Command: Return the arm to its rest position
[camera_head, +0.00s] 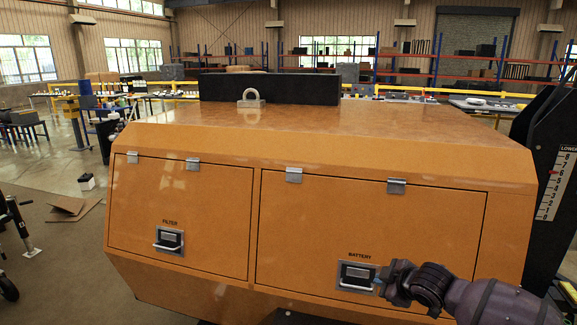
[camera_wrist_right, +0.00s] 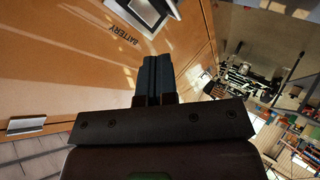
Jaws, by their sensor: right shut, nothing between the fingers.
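My right arm comes in from the lower right in the head view. Its gripper (camera_head: 380,280) is at the right edge of the latch (camera_head: 356,276) on the door marked BATTERY (camera_head: 370,220). In the right wrist view the gripper fingers (camera_wrist_right: 158,75) are together with nothing between them, and the BATTERY label and latch (camera_wrist_right: 150,12) show just beyond them. I cannot tell whether the fingertips touch the latch. The BATTERY door looks closed. My left gripper is not in view.
The orange light tower housing (camera_head: 320,135) fills the middle, with a closed FILTER door (camera_head: 180,215) at left and a lifting eye (camera_head: 251,98) on top. A black post with a scale (camera_head: 556,180) stands at right. Open floor and flat cardboard (camera_head: 72,208) lie at left.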

